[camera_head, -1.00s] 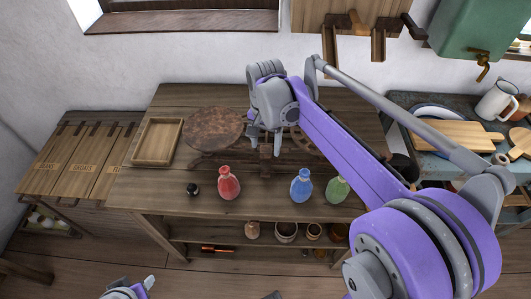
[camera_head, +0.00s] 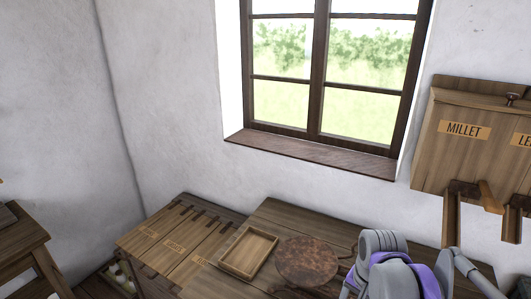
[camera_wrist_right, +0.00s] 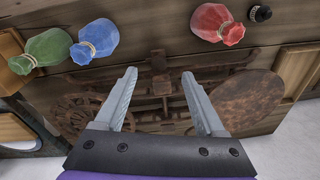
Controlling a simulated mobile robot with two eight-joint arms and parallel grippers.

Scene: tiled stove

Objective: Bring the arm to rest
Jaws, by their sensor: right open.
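My right gripper (camera_wrist_right: 158,76) is open and empty in the right wrist view, its two fingers apart above the wooden table (camera_wrist_right: 160,48). My left gripper is not in view.
The head view shows a wooden tray (camera_head: 248,252), labelled bins (camera_head: 175,240), a window (camera_head: 325,75) and a millet box (camera_head: 465,140).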

